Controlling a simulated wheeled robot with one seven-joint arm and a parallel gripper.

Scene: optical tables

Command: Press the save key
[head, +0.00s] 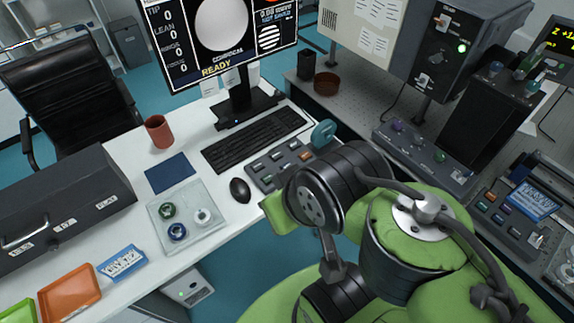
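A grey key panel (281,166) with several dark, grey and reddish keys lies on the white desk, right of the mouse. The key labels are too small to read, so I cannot tell which one is the save key. The monitor (219,32) behind it shows READY, with small text at the upper right that appears to say NOT SAVED. My green and black arm rises at the lower right, and its black joint is close to the panel's right front part in the picture. I cannot make out my gripper's fingers; they seem hidden by the arm.
A keyboard (254,138), a mouse (240,190) and a teal ring-shaped object (322,134) surround the panel. A red cup (159,131), blue mat (170,173) and clear tray (190,240) stand left. Another key panel (509,222) sits on the right bench.

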